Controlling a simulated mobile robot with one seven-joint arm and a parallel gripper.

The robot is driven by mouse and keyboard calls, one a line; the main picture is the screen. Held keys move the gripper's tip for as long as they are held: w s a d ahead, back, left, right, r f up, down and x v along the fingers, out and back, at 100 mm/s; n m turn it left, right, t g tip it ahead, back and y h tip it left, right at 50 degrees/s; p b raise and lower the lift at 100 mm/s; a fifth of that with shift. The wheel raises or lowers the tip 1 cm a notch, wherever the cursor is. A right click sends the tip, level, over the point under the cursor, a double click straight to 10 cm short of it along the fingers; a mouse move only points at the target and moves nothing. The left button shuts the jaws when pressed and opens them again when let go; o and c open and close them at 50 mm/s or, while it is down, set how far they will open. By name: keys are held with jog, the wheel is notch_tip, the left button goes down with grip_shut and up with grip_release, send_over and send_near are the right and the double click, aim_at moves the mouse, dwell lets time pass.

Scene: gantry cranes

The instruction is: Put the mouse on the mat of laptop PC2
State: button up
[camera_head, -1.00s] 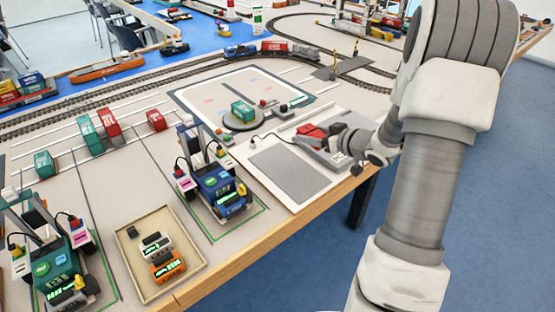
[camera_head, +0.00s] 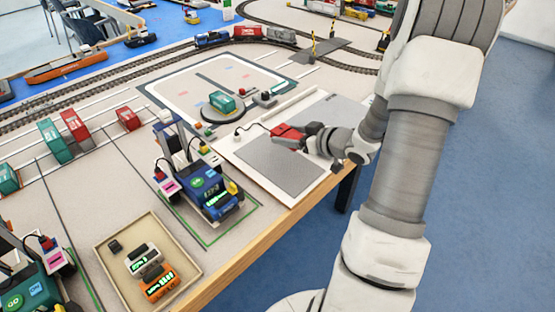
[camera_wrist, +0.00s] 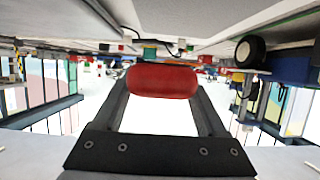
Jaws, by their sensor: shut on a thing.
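My gripper (camera_head: 303,138) is shut on the red mouse (camera_head: 287,131), which has a thin dark cable running left from it. In the wrist view the rounded red mouse (camera_wrist: 163,81) sits between both fingers. In the head view the mouse appears over the far edge of the left grey mat (camera_head: 278,168), on a white board. Whether it touches the mat I cannot tell. A second grey panel (camera_head: 337,112) lies to the right, partly hidden by my arm. I cannot make out a laptop or a PC2 label.
A blue crane model (camera_head: 207,188) stands left of the board. A beige tray (camera_head: 112,262) with small devices is at front left. A green block (camera_head: 222,101) sits on a round turntable behind. The wooden table edge (camera_head: 262,240) runs along the front.

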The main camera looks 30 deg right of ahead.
aim_at(278, 161)
jog(key=a+f, duration=0.2)
jog(key=a, duration=0.1)
jog(key=shift+a+b, duration=0.15)
jog(key=shift+b, duration=0.25)
jog(key=shift+w+f+b, duration=0.1)
jog(key=shift+f+b, duration=0.7)
jog(key=shift+f, duration=1.15)
jog(key=shift+f, duration=0.1)
jog(key=shift+f, duration=0.15)
jog(key=o, duration=1.3)
